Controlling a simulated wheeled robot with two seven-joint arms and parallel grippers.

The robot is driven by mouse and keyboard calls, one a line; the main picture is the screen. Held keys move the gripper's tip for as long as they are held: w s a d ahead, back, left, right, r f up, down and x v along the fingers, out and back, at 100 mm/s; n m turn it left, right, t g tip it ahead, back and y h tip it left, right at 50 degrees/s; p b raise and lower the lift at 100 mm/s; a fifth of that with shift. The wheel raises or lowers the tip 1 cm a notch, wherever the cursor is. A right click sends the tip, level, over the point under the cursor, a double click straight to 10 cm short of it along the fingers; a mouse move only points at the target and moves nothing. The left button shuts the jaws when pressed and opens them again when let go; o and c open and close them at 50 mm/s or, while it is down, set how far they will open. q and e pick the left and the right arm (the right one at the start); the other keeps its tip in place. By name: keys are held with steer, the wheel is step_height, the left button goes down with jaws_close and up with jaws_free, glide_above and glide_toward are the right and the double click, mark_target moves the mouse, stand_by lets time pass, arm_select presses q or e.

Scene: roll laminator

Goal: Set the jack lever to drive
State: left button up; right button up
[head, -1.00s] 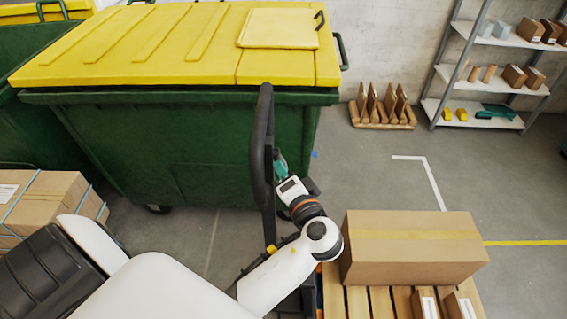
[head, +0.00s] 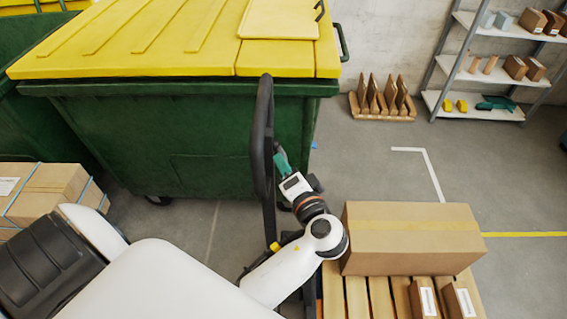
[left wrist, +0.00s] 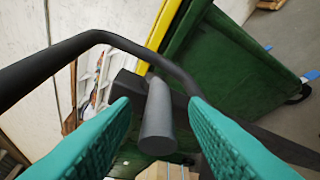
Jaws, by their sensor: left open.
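The jack's black handle loop (head: 262,130) stands upright in the middle of the head view, in front of the green bin. In the left wrist view the black handle bar (left wrist: 120,40) curves across the top. A grey rounded lever (left wrist: 158,120) sticks out toward the camera inside the loop. My left gripper (head: 279,160) is just right of the handle in the head view. In the left wrist view its teal fingers (left wrist: 155,125) are open, one on each side of the lever, with a gap visible on both sides. The lever is hidden in the head view. My right gripper is not in view.
A green bin (head: 215,140) with a yellow lid stands behind the handle. A cardboard box (head: 413,250) lies on a wooden pallet (head: 357,300) to the right. Strapped boxes (head: 55,190) are at the left. Open floor (head: 370,170) lies at the right.

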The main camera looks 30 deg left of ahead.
arm_select(q)
steer(key=v, duration=1)
steer(key=shift+p, duration=0.35)
steer(key=shift+s+d, duration=0.1)
steer(key=s+d+f+m+g+h+b, duration=0.15)
steer(key=f+m+h, duration=0.25)
steer(key=f, duration=1.3)
steer(key=d+f+m+h+b, duration=0.2)
steer(key=f+m+h, duration=0.15)
steer(key=f, duration=1.45)
steer(key=s+a+f+n+g+h+b, duration=0.1)
steer(key=s+a+f+g+h, duration=0.15)
steer(key=s+f, duration=0.65)
steer(key=s+a+f+n+g+h+b, duration=0.1)
steer(key=s+f+g+h+b, duration=0.15)
steer(key=s+f, duration=0.6)
steer(key=s+a+f+n+g+h+b, duration=0.1)
steer(key=s+a+f+n, duration=0.4)
steer(key=s+f, duration=0.5)
steer(key=shift+s+a+g, duration=0.35)
steer(key=shift+s+a, duration=0.15)
steer(key=shift+s, duration=0.4)
